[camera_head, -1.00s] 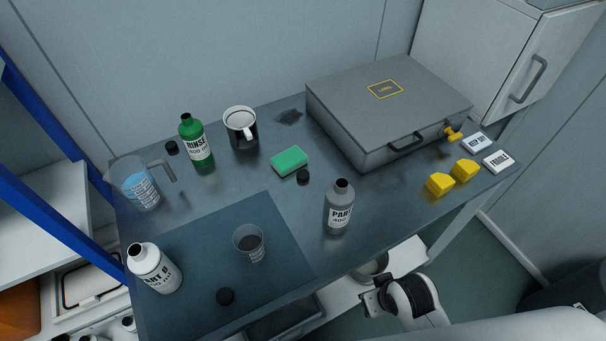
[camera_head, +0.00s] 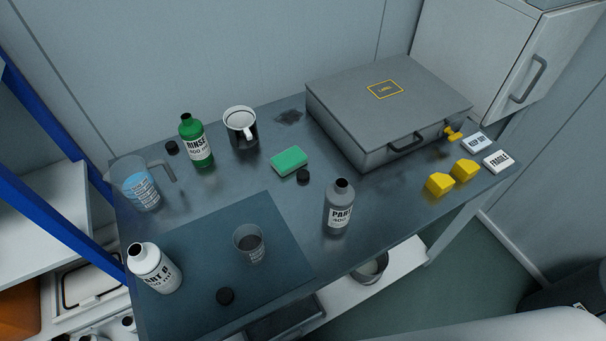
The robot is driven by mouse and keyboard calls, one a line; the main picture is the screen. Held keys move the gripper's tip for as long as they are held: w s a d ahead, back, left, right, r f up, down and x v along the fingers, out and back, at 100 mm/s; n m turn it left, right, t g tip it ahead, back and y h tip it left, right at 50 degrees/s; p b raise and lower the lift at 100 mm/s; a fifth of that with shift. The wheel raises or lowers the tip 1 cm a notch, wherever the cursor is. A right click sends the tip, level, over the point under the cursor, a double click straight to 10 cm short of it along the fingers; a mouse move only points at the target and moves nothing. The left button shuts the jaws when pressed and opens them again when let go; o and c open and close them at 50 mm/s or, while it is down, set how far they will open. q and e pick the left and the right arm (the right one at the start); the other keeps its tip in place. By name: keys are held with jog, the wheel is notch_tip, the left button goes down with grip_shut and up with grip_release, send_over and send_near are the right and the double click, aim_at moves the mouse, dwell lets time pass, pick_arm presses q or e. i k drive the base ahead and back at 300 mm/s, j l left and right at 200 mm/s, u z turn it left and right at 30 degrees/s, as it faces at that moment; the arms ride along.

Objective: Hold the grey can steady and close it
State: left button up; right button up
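The grey can (camera_head: 339,208), a bottle marked "PART", stands upright and open near the table's front edge, right of the dark mat. A black cap (camera_head: 303,177) lies on the table behind it to the left, by the green sponge. Another black cap (camera_head: 225,296) lies on the mat near the white bottle, and a third (camera_head: 172,147) lies beside the green bottle. Which cap belongs to the grey can cannot be told. Neither of my grippers is in view.
An open white bottle (camera_head: 154,269) and a clear cup (camera_head: 249,244) stand on the mat (camera_head: 200,240). Behind are a measuring jug (camera_head: 138,186), an open green bottle (camera_head: 195,141), a mug (camera_head: 240,127) and a green sponge (camera_head: 289,161). A grey case (camera_head: 390,105) and yellow blocks (camera_head: 452,176) are right.

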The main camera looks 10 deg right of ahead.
aim_at(340, 195)
jog(key=u, duration=0.45)
jog(key=l+u, duration=0.3)
jog(key=u, duration=0.2)
jog(key=k+l+u, duration=0.15)
jog(key=l+u, duration=0.15)
jog(key=u, duration=0.15)
jog(key=k+l+u, duration=0.15)
jog(key=u, duration=0.35)
jog(key=k+l+u, duration=0.4)
jog(key=k+l, duration=0.65)
jog(key=k, duration=0.15)
